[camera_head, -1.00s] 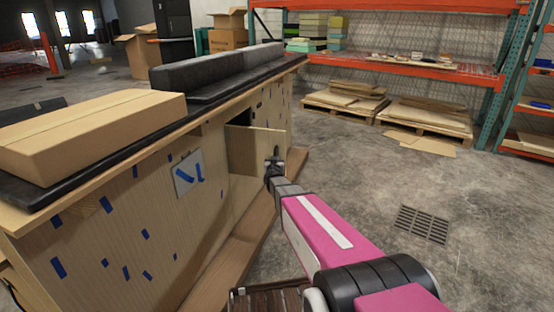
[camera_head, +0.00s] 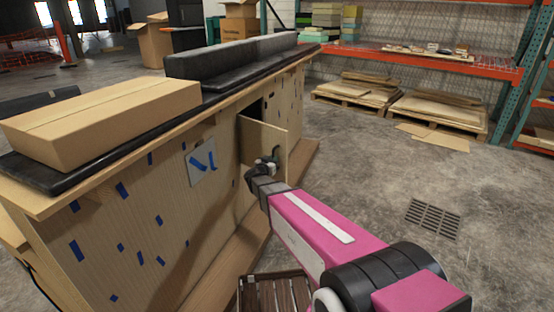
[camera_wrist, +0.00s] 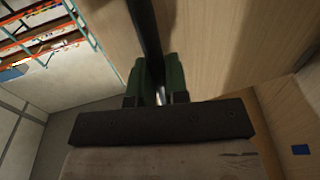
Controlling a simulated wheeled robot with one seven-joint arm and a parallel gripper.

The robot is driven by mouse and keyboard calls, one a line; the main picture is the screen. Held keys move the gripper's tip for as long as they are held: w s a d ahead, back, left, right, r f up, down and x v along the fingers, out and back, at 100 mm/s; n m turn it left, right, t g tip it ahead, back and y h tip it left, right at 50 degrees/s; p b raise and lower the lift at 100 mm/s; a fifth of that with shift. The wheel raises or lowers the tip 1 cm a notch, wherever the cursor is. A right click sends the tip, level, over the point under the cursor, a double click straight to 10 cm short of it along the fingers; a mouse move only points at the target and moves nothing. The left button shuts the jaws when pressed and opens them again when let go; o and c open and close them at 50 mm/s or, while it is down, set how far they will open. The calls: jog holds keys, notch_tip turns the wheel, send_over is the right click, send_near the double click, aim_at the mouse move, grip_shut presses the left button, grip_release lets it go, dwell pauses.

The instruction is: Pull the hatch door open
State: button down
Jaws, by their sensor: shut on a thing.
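The hatch door (camera_head: 261,139) is a pale wood panel on the side of the wooden console (camera_head: 135,215). It stands ajar, swung outward, with a dark opening showing behind its top edge. My gripper (camera_head: 262,168) is at the door's outer face, at its handle. In the wrist view my gripper (camera_wrist: 160,92) has its green fingers shut around a dark bar, the handle (camera_wrist: 147,35), which runs up the picture. The door's wooden face (camera_wrist: 215,40) fills the upper right there. The hinge is not clearly visible.
A cardboard box (camera_head: 100,120) and black padded blocks (camera_head: 230,58) lie on the console's top. A wooden ledge (camera_head: 230,255) runs along its foot. Concrete floor (camera_head: 370,170) to the right is clear, with a drain grate (camera_head: 432,217). Pallets and orange shelves stand behind.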

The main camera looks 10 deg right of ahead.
jog(key=shift+w+a+r, duration=0.1)
jog(key=shift+w+a, duration=0.05)
jog(key=shift+a, duration=0.4)
jog(key=c, duration=1.2)
grip_release()
jog(key=shift+o, duration=0.2)
jog(key=shift+d, duration=0.1)
jog(key=v, duration=1.1)
